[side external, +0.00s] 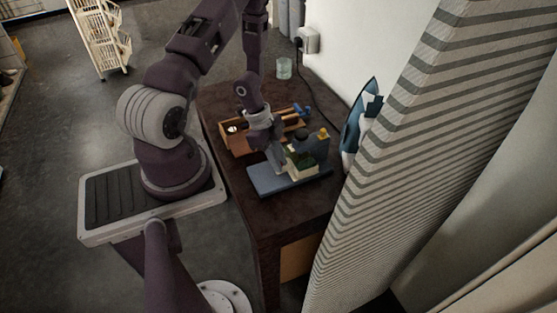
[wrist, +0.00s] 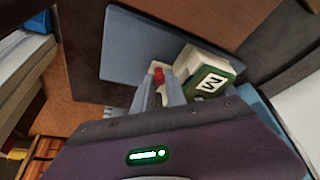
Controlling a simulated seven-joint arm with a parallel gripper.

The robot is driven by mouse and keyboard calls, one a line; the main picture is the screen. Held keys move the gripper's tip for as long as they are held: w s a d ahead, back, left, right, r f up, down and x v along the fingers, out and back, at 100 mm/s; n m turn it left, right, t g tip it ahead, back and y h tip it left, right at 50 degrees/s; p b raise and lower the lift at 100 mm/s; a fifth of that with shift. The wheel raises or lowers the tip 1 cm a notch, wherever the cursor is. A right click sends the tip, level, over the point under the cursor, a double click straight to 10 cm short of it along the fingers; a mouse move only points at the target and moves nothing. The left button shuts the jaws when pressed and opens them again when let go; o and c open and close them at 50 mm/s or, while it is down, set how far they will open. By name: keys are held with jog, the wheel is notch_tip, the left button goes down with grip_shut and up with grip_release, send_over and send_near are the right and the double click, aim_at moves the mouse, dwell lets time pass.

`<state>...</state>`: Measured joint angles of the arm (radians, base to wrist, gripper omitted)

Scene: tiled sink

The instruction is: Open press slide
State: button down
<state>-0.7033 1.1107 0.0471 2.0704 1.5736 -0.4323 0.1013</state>
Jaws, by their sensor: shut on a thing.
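The press stands on the dark wooden table. Its flat blue-grey base plate (side external: 268,182) shows in the side view and again in the wrist view (wrist: 150,45). A cream and green block (side external: 302,168) with a white marking sits on the plate, and it also shows in the wrist view (wrist: 205,80). My gripper (side external: 276,160) reaches down beside this block. In the wrist view my gripper (wrist: 160,88) has its fingers close together on a small red piece (wrist: 158,75). The rest of the held part is hidden by the fingers.
A glass (side external: 284,68) is at the table's far end. A clothes iron (side external: 356,128) stands upright right of the press, near the striped panel (side external: 440,110). The table front (side external: 275,222) is clear.

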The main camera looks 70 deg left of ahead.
jog(key=s, duration=0.8)
jog(key=shift+s, duration=0.2)
jog(key=c, duration=1.6)
grip_release()
jog(key=v, duration=0.7)
